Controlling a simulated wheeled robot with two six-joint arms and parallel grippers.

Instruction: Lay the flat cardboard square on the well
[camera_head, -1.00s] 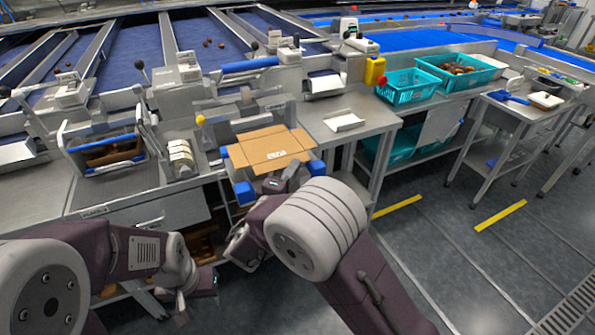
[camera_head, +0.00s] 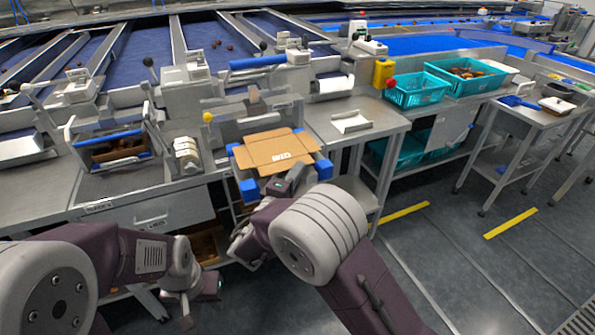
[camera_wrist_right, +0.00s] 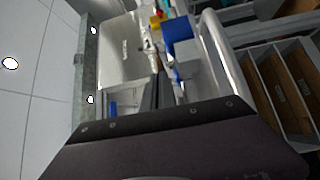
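The tan cardboard square (camera_head: 275,152), with creases and a printed mark, lies roughly level over a bench frame with blue corner blocks (camera_head: 249,190). This frame seems to be the well; the cardboard hides its inside. I cannot tell whether the cardboard rests on it or sits slightly above. My right gripper (camera_head: 292,182) is at the cardboard's front edge, between the front blue blocks. In the right wrist view its dark fingers (camera_wrist_right: 161,92) are close together; whether they grip the cardboard is unclear. My left gripper (camera_head: 200,308) hangs low at the front left, away from the cardboard; its fingers are unclear.
A blue-handled crate (camera_head: 112,150) and white rolls (camera_head: 187,155) stand left of the frame. A white tray (camera_head: 351,122) lies on the bench to the right. Teal baskets (camera_head: 417,90) stand further right. Open floor lies at the lower right.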

